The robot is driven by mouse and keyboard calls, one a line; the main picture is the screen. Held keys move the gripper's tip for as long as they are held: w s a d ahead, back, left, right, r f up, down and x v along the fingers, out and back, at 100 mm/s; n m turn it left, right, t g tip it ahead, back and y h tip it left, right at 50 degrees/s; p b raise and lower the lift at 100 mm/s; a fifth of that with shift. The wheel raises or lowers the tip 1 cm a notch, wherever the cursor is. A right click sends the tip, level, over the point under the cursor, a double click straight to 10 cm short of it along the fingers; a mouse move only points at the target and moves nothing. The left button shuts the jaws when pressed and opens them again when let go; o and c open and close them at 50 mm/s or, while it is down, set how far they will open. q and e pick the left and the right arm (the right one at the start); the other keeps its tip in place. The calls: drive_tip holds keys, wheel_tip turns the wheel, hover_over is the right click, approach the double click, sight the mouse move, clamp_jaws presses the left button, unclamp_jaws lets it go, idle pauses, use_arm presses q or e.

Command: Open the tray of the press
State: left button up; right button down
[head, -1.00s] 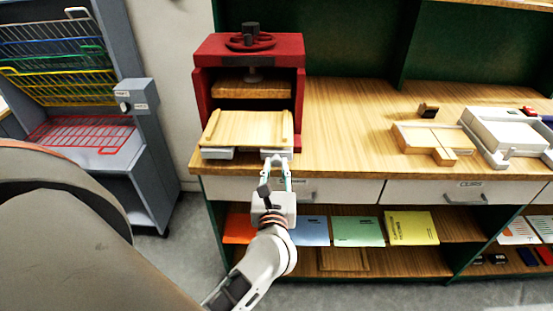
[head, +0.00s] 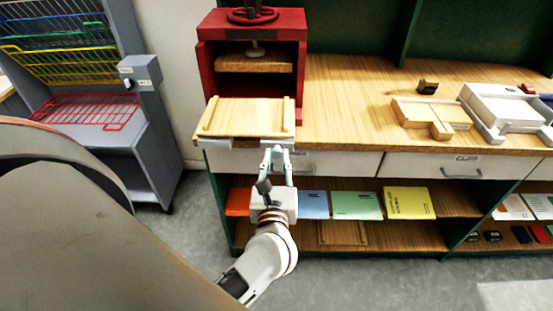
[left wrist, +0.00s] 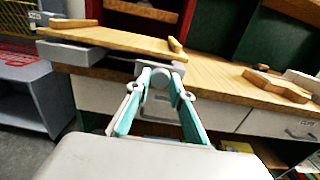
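The tray also shows in the left wrist view (left wrist: 115,39). My left gripper (head: 276,153) is at the tray's front, its fingers closed around a small grey handle (left wrist: 160,74) under the front edge. The exact contact is partly hidden by the fingertips. My right gripper is not in view.
White drawers (head: 432,164) and a shelf with coloured booklets (head: 408,202) lie below the counter. Wooden pieces (head: 431,115) and a white device (head: 500,106) sit at the right. A grey rack (head: 128,130) stands at the left. The counter's middle is clear.

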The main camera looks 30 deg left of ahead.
use_arm(q)
drive_tip(key=o, duration=0.4)
drive_tip(key=v, duration=0.7)
drive_tip(key=shift+s, duration=0.3)
drive_tip(key=shift+d, duration=0.1)
